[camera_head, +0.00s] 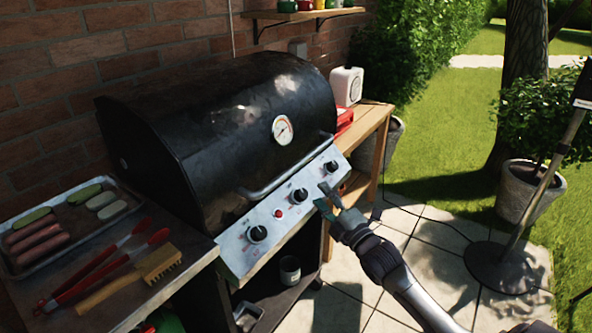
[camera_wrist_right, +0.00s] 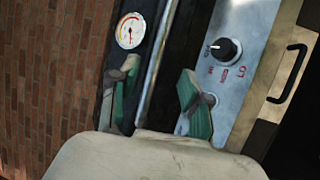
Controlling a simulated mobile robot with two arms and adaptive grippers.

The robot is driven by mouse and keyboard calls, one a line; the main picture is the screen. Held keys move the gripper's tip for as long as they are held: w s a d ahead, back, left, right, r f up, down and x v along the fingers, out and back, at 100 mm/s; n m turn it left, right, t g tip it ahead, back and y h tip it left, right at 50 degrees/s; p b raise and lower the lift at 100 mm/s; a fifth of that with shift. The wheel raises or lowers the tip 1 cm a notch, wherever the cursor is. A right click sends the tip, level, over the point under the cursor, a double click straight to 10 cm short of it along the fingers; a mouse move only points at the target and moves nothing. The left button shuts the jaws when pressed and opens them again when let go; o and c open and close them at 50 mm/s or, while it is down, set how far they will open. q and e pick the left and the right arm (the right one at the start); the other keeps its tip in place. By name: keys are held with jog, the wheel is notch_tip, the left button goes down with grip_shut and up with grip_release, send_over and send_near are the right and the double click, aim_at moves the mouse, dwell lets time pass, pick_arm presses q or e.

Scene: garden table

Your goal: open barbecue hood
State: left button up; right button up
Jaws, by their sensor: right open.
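The black barbecue hood (camera_head: 215,120) is down over the grill, with a round thermometer (camera_head: 283,129) on its front. It carries a metal bar handle (camera_head: 285,172) along its lower front edge. My right gripper (camera_head: 327,202) is at the front of the grill, close to the control panel and the handle. In the right wrist view its two green-padded fingers (camera_wrist_right: 158,105) are open, with the handle bar (camera_wrist_right: 155,60) running up between them. I cannot tell whether a finger touches it. My left gripper is not in view.
The control panel (camera_head: 230,248) with several knobs lies below the handle. A tray (camera_head: 18,268) of sausages and vegetables, red tongs (camera_head: 100,268) and a brush (camera_head: 158,262) lie on the left shelf. A brick wall (camera_head: 60,100) stands behind. A patio heater stand (camera_head: 495,265) is at right.

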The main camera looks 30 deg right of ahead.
aim_at(296, 167)
jog(key=w, duration=0.4)
jog(key=w+r, duration=0.1)
jog(key=w, duration=0.3)
jog(key=w+r, duration=0.1)
jog(key=w, duration=0.4)
jog(key=shift+r, duration=0.15)
grip_shut()
